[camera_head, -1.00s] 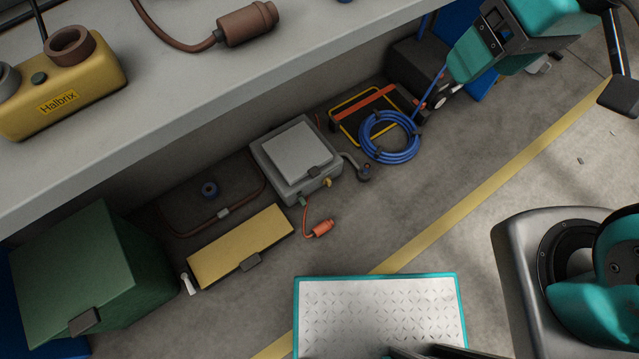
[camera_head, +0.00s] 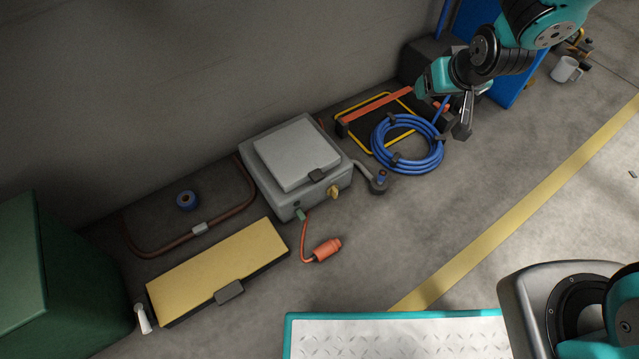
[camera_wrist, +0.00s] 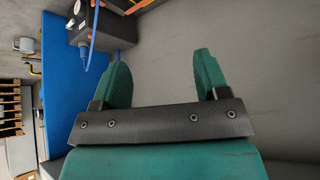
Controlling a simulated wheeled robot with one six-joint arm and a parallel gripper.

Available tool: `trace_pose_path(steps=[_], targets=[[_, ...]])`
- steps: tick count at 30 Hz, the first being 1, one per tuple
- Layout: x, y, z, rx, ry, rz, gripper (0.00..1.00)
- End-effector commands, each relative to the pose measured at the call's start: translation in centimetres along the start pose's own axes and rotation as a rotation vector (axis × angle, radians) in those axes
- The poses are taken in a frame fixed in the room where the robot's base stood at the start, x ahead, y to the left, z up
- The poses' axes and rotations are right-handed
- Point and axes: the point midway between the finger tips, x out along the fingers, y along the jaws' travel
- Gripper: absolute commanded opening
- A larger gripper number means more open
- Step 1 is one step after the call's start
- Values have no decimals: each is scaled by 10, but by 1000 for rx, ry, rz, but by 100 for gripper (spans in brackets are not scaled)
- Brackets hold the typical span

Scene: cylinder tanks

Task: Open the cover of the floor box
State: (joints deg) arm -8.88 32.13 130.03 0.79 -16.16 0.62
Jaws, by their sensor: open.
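A grey floor box (camera_head: 290,195) stands against the wall, left of the coiled blue hose in the head view. My gripper (camera_head: 432,80) is in the air to the upper right of the box, above the hose area, and does not touch the box. In the wrist view my gripper (camera_wrist: 160,62) shows two green fingers wide apart with nothing between them. The floor box is not recognisable in the wrist view.
A coiled blue hose (camera_head: 408,165) and a black, yellow-edged item (camera_head: 362,142) lie right of the box. An orange plug (camera_head: 327,249) lies in front. A yellow-lidded case (camera_head: 215,268) and a green box (camera_head: 70,275) are left. Open floor (camera_head: 430,235) lies to the right.

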Motion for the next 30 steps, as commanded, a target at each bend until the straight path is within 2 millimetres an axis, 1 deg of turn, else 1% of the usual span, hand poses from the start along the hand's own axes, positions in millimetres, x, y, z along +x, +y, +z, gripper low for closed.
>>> trace_pose_path(steps=[1, 2, 3, 5, 6, 8, 9, 11, 12, 14, 15, 17, 18, 19, 21, 24, 27, 30], targets=[[28, -13, 0, -22, 37, -15, 68], [44, -20, -2, -33, 69, -23, 68], [65, -30, -2, -48, 115, -36, 68], [96, -47, 1, -71, 186, -58, 68], [116, -58, 6, -86, 234, -73, 68], [144, -76, 16, -106, 307, -98, 68], [161, -87, 26, -119, 356, -116, 68], [184, -103, 45, -138, 428, -145, 68], [197, -114, 60, -149, 476, -166, 68], [214, -128, 85, -165, 548, -198, 68], [223, -136, 105, -174, 594, -220, 68], [232, -146, 135, -187, 664, -255, 68], [236, -151, 156, -194, 708, -278, 68], [237, -154, 171, -198, 740, -295, 68], [238, -158, 204, -206, 805, -331, 68], [234, -159, 243, -213, 880, -374, 68], [228, -157, 268, -215, 930, -402, 68], [225, -157, 280, -215, 956, -417, 68]])
